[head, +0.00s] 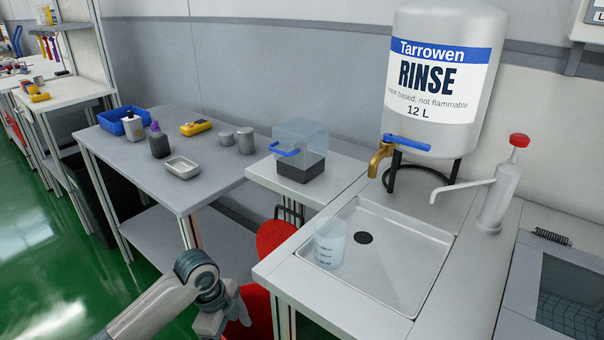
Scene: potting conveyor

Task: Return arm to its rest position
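My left arm (165,304) comes in at the bottom, left of the middle. It bends at a grey joint and goes down past the lower edge of the head view. No fingertips of my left gripper show, so what it may hold is hidden. My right arm and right gripper are not in view. The visible part of my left arm is in front of the benches, left of the sink bench and over a red object (276,240) behind it.
A shallow sink (400,265) holds a clear beaker (330,243). A clear box (300,142) with a dark base stands left. The grey bench (135,165) carries a blue bin (112,124), bottles and a metal tray (183,168).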

